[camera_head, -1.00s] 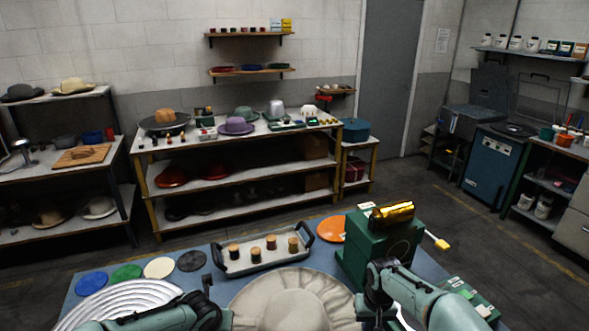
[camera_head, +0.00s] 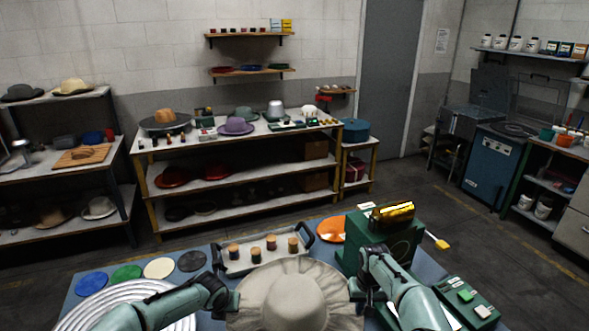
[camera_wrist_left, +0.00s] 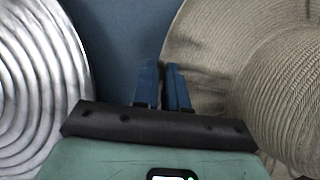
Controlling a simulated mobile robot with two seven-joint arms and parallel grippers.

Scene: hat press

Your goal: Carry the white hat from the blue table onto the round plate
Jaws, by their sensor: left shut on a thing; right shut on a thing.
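The white hat (camera_head: 290,283) is cream-coloured with a round crown and wide brim, at the front middle of the blue table (camera_head: 80,279). My left gripper (camera_head: 234,302) is shut on its left brim; in the left wrist view the narrow fingers (camera_wrist_left: 165,75) meet the brim edge, with the woven hat (camera_wrist_left: 285,85) to their right. My right gripper (camera_head: 356,288) is shut on the right brim. The round plate (camera_head: 75,322), silver with concentric rings, lies left of the hat, partly behind my left arm. It also shows at left in the left wrist view (camera_wrist_left: 35,90). Whether the hat clears the table is unclear.
A tray with several wooden-topped pegs (camera_head: 233,264) is just behind the hat. A green machine (camera_head: 372,233) with a gold top stands behind my right arm. An orange disc (camera_head: 331,230) and several coloured discs (camera_head: 159,268) lie flat along the back edge.

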